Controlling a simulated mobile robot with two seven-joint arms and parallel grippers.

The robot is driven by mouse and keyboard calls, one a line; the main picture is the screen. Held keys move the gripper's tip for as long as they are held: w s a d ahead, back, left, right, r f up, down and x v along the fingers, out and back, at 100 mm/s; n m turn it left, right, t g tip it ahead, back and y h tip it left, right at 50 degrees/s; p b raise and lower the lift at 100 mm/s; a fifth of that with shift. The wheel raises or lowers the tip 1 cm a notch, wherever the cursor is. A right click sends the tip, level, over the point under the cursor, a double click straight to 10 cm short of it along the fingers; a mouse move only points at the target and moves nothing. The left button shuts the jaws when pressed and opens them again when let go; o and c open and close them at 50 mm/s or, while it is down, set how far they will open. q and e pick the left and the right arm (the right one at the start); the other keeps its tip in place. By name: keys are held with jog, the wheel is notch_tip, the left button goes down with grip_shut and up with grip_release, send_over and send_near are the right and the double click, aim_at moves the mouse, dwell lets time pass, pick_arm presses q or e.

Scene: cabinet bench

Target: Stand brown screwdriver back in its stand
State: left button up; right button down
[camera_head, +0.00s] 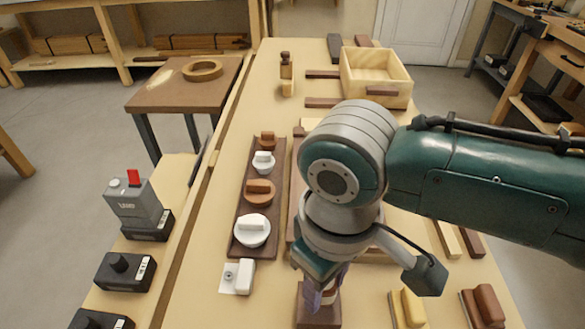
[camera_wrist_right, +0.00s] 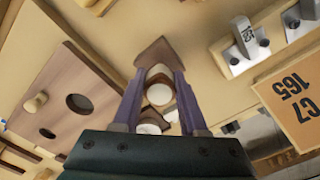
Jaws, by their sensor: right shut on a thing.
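My right gripper (camera_head: 326,287) points down at the front middle of the bench. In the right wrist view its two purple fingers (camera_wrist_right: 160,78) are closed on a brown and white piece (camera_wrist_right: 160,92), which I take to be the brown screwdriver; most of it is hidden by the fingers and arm. A brown block (camera_head: 305,318), seemingly the stand, is directly below the gripper. It also shows in the wrist view (camera_wrist_right: 155,50), just past the fingertips. I cannot tell whether the held piece is inside the block or just above it. My left gripper is not in view.
A dark board with brown and white knobs (camera_head: 243,252) lies left of my gripper. A white switch (camera_head: 238,277) is close by. A wooden box (camera_head: 375,72) stands at the back. Brown and cream blocks (camera_head: 485,305) lie at the front right.

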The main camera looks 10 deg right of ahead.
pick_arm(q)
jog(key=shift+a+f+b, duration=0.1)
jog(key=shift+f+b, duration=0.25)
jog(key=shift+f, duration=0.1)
pick_arm(e)
jog(key=shift+f, duration=0.55)
jog(key=shift+c, duration=2.1)
grip_release()
jog(key=shift+o, duration=0.3)
jog(key=shift+o, duration=0.4)
jog(key=shift+o, duration=1.4)
